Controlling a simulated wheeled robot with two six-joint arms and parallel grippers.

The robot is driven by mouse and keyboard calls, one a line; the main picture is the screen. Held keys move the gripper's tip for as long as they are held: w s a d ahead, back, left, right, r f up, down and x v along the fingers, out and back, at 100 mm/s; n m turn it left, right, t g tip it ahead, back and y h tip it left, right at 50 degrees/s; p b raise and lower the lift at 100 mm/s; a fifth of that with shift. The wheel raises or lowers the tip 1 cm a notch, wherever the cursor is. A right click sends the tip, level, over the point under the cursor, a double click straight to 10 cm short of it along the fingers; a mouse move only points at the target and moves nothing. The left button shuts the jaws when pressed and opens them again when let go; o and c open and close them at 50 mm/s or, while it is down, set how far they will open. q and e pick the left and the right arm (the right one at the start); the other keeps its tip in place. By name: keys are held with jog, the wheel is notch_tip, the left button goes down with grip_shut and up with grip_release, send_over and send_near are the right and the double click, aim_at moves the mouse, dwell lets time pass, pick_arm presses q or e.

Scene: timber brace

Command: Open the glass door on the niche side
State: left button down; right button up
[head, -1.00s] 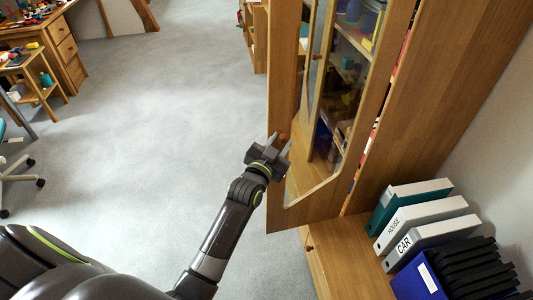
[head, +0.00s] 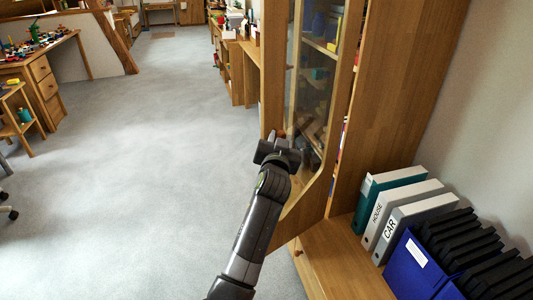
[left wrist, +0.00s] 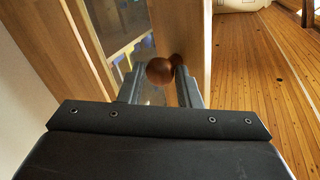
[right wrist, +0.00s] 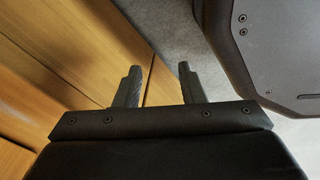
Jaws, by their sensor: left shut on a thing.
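The glass door (head: 274,70) has a pale wooden frame and shows at the top centre-right of the head view. Shelves with coloured things show through its pane. My left gripper (head: 280,142) is at the door's left stile. In the left wrist view, the round brown knob (left wrist: 160,71) sits between the fingers of my left gripper (left wrist: 156,85), which is shut on it. My right gripper (right wrist: 158,88) shows only in the right wrist view. Its fingers are apart with nothing between them, near wooden panels.
Right of the door stands a tall wooden side panel (head: 395,90). Several binders (head: 395,213) and a blue box (head: 420,264) of black folders stand on a low wooden top (head: 325,262). Grey floor (head: 170,150) is open on the left. A desk (head: 45,75) stands far left.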

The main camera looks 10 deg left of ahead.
pick_arm(q)
jog(key=shift+d+r, duration=0.25)
jog(key=shift+d, duration=0.35)
jog(key=shift+s+d+r+b, duration=0.1)
jog(key=shift+r+b, duration=0.05)
jog(key=shift+b, duration=0.15)
jog(key=c, duration=1.5)
grip_release()
jog(key=o, duration=0.4)
jog(key=shift+w+d, duration=0.35)
jog(key=shift+o, duration=0.2)
jog(key=shift+a, duration=0.1)
